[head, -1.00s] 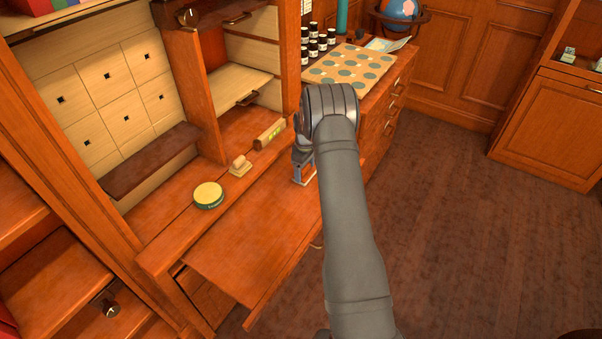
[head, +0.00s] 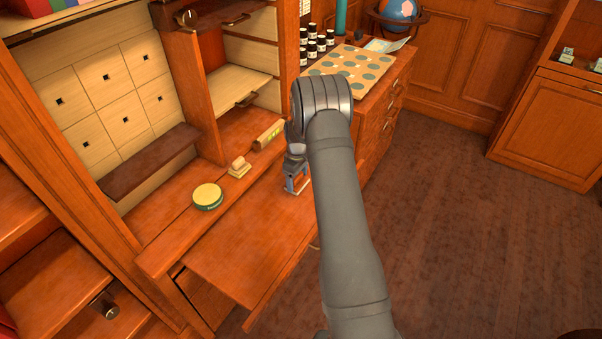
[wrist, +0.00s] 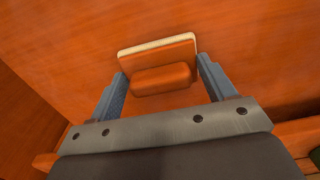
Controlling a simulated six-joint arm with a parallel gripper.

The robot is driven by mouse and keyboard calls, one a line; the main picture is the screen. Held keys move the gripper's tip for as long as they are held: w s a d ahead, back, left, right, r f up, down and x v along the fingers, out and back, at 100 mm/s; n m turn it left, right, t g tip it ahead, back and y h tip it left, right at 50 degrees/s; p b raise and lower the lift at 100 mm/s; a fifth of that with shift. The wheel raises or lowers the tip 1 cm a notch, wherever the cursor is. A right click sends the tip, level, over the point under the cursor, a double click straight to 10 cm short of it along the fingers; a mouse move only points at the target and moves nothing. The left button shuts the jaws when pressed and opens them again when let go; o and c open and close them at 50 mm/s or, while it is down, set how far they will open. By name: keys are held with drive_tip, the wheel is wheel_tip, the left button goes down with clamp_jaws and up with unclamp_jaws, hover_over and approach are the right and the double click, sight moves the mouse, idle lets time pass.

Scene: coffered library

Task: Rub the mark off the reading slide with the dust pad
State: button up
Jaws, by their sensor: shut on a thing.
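The reading slide (head: 245,240) is the reddish-brown board pulled out at the front of the desk; it also fills much of the wrist view (wrist: 60,50). My gripper (head: 297,186) is at the slide's right part, low over it. In the wrist view my gripper (wrist: 165,82) is shut on the dust pad (wrist: 162,79), an orange-brown block with a pale edge along its far side. The pad appears to lie flat at the slide's surface, but I cannot tell if it touches. I see no mark on the visible part of the slide; the area under the pad is hidden.
On the ledge behind the slide stand a round yellow-topped tin (head: 208,196), a small pale block with a knob (head: 239,167) and a wooden bar (head: 269,134). Dark bottles (head: 318,45) and a spotted board (head: 350,72) are behind. The slide's left part is clear.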

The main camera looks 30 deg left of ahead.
drive_tip(key=shift+s, duration=1.2)
drive_tip(key=shift+w+r, duration=0.1)
drive_tip(key=shift+r, duration=3.95)
